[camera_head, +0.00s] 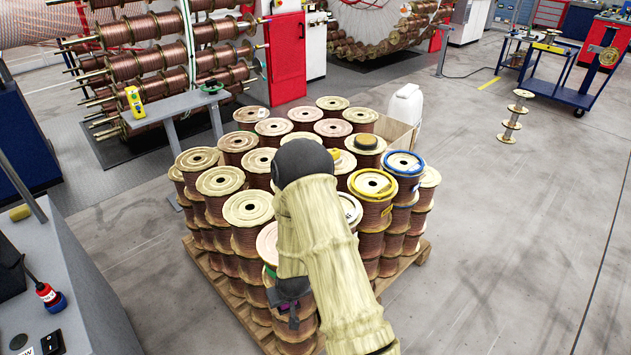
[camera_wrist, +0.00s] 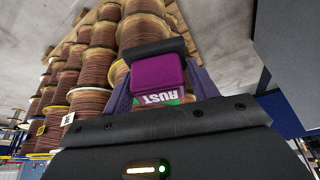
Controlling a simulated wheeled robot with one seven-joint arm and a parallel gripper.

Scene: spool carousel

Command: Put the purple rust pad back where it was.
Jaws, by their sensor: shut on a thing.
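The purple rust pad (camera_wrist: 158,72) is a small block with a white "RUST" label that reads upside down in the wrist view. My gripper (camera_wrist: 160,84) is shut on it, with a finger on either side. In the head view my gripper (camera_head: 288,300) is low by the front of the spool stack, partly behind my sleeved arm. I cannot tell whether the pad touches anything besides the fingers.
Stacked copper spools (camera_head: 248,207) fill a wooden pallet (camera_head: 228,293); they also rise close beyond the pad in the wrist view (camera_wrist: 92,68). A grey side table (camera_head: 172,108) is behind.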

